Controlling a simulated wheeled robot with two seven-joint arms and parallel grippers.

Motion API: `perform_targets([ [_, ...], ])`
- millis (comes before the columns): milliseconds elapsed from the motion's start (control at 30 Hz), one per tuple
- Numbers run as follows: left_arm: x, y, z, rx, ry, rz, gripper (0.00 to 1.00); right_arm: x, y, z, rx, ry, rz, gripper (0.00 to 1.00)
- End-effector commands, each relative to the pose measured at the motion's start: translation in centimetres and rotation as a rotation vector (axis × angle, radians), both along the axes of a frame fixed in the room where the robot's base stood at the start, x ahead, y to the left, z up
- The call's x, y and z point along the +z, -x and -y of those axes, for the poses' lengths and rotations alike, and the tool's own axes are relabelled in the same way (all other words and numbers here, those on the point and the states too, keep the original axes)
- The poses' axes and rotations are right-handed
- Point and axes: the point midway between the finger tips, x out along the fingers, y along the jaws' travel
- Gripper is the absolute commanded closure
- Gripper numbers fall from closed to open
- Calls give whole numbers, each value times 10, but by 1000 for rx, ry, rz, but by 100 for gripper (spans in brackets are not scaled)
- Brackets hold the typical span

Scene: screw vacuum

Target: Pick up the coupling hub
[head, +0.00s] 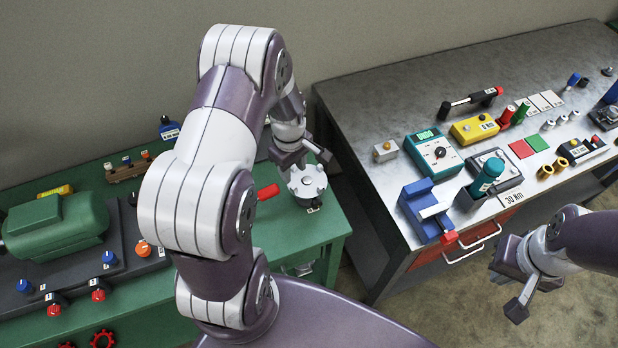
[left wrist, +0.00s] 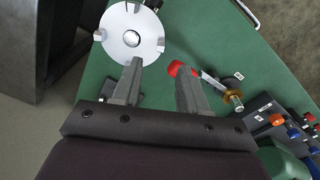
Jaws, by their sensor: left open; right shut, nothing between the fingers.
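The coupling hub, a round silver disc with lugs around its rim and a center boss, sits on the right end of the green table in the head view (head: 306,184). It also shows at the top of the left wrist view (left wrist: 132,32). My left gripper (head: 303,156) is above and just behind the hub, open and empty. In the left wrist view its fingers (left wrist: 160,72) point toward the table, with the left fingertip near the hub's lower edge. My right gripper (head: 510,292) is shut and empty, in front of the grey workbench.
A red-handled tool (head: 268,192) lies close to the hub's left. A green motor (head: 55,228) and colored knobs fill the table's left side. A gap separates the green table (head: 318,228) from the grey workbench (head: 375,90), which holds a blue vise (head: 425,208) and instruments.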

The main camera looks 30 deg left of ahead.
Motion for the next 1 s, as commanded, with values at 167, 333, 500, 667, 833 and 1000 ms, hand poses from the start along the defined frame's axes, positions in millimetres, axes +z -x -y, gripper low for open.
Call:
perform_targets([
  [167, -26, -1, 0, 1, 0, 1, 57, 7, 0, 0, 0, 0, 0, 100],
  [333, -50, 5, 2, 2, 1, -3, 57, 23, 0, 0, 0, 0, 0, 100],
  [500, -78, 4, 2, 2, 0, 3, 57, 26, 0, 0, 0, 0, 0, 100],
  [667, -81, 3, 1, 2, 0, 5, 57, 25, 0, 0, 0, 0, 0, 100],
  [833, -81, 3, 1, 2, 0, 5, 90, 24, 0, 0, 0, 0, 0, 100],
  [1000, -80, 3, 1, 2, -1, 8, 100, 25, 0, 0, 0, 0, 0, 100],
])
